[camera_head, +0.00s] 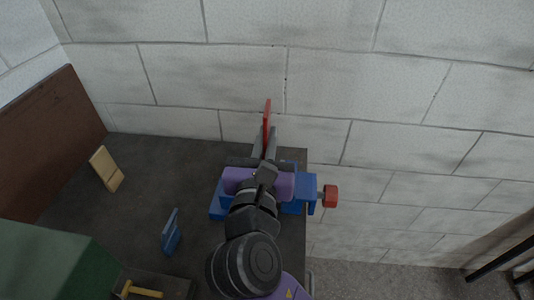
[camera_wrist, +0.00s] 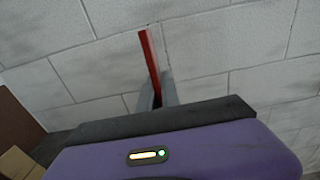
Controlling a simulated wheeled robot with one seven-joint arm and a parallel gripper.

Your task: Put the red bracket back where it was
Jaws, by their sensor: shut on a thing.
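The red bracket (camera_head: 267,112) shows as a thin upright red strip above my gripper (camera_head: 268,145). In the wrist view the bracket (camera_wrist: 149,62) rises, slightly tilted, from between the grey fingers of my gripper (camera_wrist: 157,92). My gripper is shut on it. The lower part of the bracket is hidden by the fingers and the gripper body. The gripper is over the back right part of the bench, in front of the wall.
A blue vise (camera_head: 306,190) with a red knob (camera_head: 330,196) sits under my gripper, partly hidden. A tan bracket (camera_head: 106,169) and a blue bracket (camera_head: 171,232) stand on the dark bench (camera_head: 140,200). A green box (camera_head: 55,262) and a yellow-handled tool (camera_head: 140,290) are at front left.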

